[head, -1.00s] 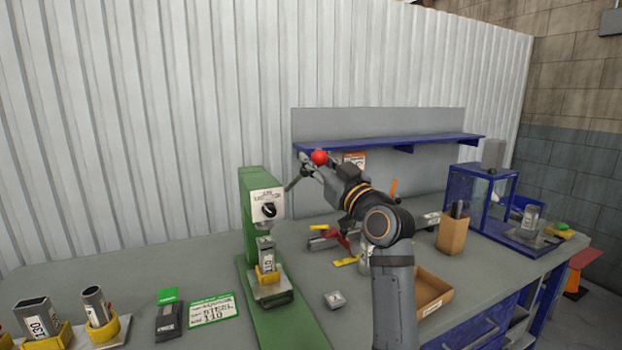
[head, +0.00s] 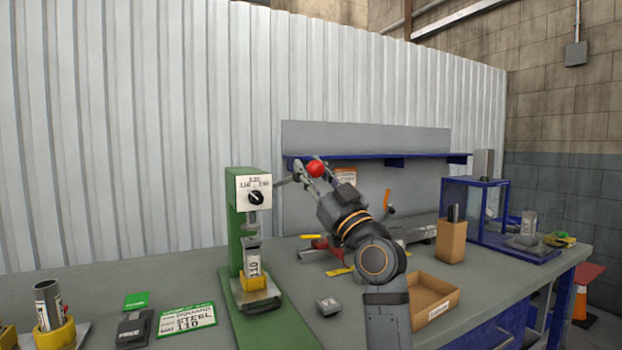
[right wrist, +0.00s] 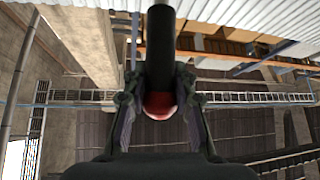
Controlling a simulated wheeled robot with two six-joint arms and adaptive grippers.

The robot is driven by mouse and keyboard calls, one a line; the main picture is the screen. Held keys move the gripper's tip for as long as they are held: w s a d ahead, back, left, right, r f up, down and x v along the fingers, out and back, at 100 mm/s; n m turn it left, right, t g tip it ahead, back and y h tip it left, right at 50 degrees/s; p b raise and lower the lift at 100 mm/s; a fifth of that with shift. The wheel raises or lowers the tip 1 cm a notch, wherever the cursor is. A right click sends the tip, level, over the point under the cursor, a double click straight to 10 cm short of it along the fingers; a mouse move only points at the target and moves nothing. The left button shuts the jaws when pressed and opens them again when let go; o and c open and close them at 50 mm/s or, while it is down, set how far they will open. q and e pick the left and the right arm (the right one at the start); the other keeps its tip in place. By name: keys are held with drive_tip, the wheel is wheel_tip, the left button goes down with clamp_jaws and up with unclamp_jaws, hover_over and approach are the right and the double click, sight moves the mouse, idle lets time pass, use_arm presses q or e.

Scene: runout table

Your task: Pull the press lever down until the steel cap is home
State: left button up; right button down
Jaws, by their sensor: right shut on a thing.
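My right gripper (head: 311,171) is shut on the lever at the knob. In the right wrist view the dark lever (right wrist: 160,50) and red knob (right wrist: 160,104) lie between the fingers. Under the ram (head: 250,221), a grey tube (head: 252,263) marked 110 stands upright in a yellow holder, with the steel cap (head: 252,243) at its top. I cannot tell how far the cap is seated.
A green-and-white card (head: 187,319) and another tube (head: 47,300) in a yellow holder lie left of the press. A blue shelf (head: 375,162) runs behind my right arm.

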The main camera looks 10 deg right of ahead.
idle(0.4)
drive_tip(key=c, duration=1.1)
unclamp_jaws()
drive_tip(key=shift+o, duration=0.2)
drive_tip(key=shift+f, duration=0.1)
drive_tip(key=v, duration=1.2)
